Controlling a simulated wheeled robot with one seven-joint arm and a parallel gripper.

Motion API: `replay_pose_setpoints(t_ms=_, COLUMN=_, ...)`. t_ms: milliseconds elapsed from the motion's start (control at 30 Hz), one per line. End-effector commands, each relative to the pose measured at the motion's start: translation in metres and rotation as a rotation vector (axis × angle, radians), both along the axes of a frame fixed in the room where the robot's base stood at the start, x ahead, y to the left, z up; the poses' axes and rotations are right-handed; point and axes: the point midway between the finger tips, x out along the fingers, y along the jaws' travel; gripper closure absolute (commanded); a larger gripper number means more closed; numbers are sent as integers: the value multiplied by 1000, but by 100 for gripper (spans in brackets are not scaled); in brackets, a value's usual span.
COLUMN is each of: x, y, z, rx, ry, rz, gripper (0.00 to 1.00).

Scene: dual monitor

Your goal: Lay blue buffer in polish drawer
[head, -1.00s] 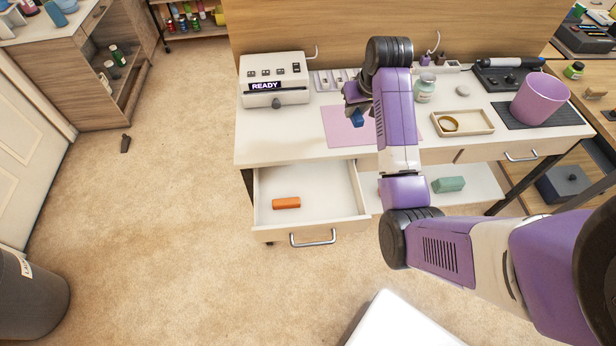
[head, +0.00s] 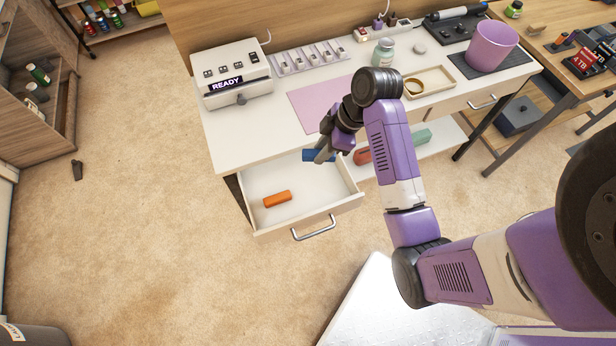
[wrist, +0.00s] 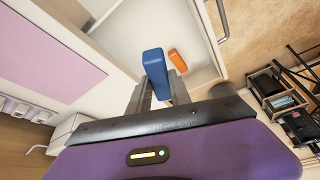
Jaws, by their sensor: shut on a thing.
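The blue buffer (head: 318,155) is a small blue block held in my gripper (head: 326,152). In the wrist view the blue buffer (wrist: 155,72) sits between the fingers of my gripper (wrist: 158,90), which is shut on it. The polish drawer (head: 250,222) is pulled open under the left part of the desk. An orange block (head: 277,199) lies on its floor at the left; it also shows in the wrist view (wrist: 177,60). The buffer is above the back right part of the drawer, near the desk's front edge.
On the desk stand a white READY device (head: 232,75), a pink mat (head: 318,102), a wooden tray (head: 430,82) with a ring, and a pink cup (head: 491,46). A red block (head: 362,156) and a green block (head: 421,137) lie on the shelf right of the drawer. The drawer's right half is bare.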

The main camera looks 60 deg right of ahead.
Motion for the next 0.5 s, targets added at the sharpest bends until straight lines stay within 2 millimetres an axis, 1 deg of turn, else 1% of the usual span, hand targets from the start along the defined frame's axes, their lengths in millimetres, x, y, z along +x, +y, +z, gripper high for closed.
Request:
replay_pose_setpoints(t_ms=33, x=-2, y=1, z=-14, rx=5, ry=6, rz=-1, gripper=100)
replay_pose_setpoints(t_ms=300, x=-2, y=0, z=-80, rx=4, ry=5, rz=-4, gripper=100)
replay_pose_setpoints(t_ms=400, x=-1, y=0, z=-103, rx=3, ry=4, rz=-4, gripper=100)
replay_pose_setpoints(t_ms=500, x=-1, y=0, z=-121, rx=2, ry=5, rz=-5, gripper=100)
